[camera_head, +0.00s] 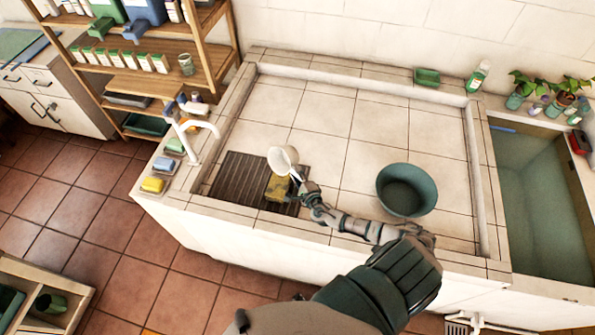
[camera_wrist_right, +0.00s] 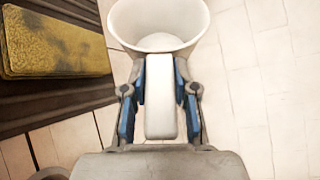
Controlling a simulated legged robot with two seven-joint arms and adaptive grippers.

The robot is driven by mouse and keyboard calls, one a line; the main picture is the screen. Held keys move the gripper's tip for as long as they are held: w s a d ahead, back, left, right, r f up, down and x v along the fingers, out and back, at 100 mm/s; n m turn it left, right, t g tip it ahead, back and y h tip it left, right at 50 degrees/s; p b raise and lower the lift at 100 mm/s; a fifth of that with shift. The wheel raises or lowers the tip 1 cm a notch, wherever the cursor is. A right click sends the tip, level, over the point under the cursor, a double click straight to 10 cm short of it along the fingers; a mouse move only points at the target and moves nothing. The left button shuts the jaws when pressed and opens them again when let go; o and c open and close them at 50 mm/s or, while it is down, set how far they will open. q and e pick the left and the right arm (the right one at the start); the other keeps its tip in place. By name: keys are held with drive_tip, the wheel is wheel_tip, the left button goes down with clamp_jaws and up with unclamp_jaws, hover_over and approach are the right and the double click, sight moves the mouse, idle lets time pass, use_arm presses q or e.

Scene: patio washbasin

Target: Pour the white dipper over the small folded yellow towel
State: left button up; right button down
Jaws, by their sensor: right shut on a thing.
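The white dipper (camera_head: 283,158) is in my right gripper (camera_head: 302,186), near the dark slatted mat in the basin. In the right wrist view the gripper (camera_wrist_right: 159,100) is shut on the dipper's handle, and the cup (camera_wrist_right: 160,24) opens upward, looking empty apart from its pale bottom. The small folded yellow towel (camera_head: 278,187) lies on the slatted mat (camera_head: 240,176), partly hidden by the dipper and gripper. In the right wrist view the towel (camera_wrist_right: 55,42) is at the upper left, beside the cup. My left gripper is not in view.
A teal bowl (camera_head: 406,190) stands on the basin floor to the right of my arm. A white faucet (camera_head: 195,140) rises at the left rim. A yellow sponge (camera_head: 153,185) sits on that rim. The tiled floor behind the mat is clear.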

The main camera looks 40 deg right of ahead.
drive_tip(key=shift+a+r+m+p, duration=0.2)
drive_tip(key=shift+r+m+p, duration=0.2)
drive_tip(key=shift+r+p, duration=0.2)
drive_tip(key=shift+a+r+m+g+y, duration=0.15)
drive_tip(key=shift+r+m+g+y, duration=0.15)
drive_tip(key=shift+m+g, duration=0.25)
drive_tip(key=shift+a+r+m+g+y, duration=0.3)
drive_tip(key=shift+r+m+y, duration=0.3)
drive_tip(key=shift+m, duration=0.55)
drive_tip(key=r+m+y, duration=0.1)
drive_tip(key=m, duration=0.1)
drive_tip(key=d+r+m+g+y, duration=0.1)
drive_tip(key=m, duration=0.1)
drive_tip(key=shift+r+y, duration=0.35)
drive_tip(key=shift+y, duration=0.05)
drive_tip(key=shift+r+m+y, duration=0.15)
drive_tip(key=shift+m+y, duration=0.25)
drive_tip(key=shift+m, duration=0.4)
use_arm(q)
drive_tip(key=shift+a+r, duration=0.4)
use_arm(e)
drive_tip(key=shift+a, duration=0.1)
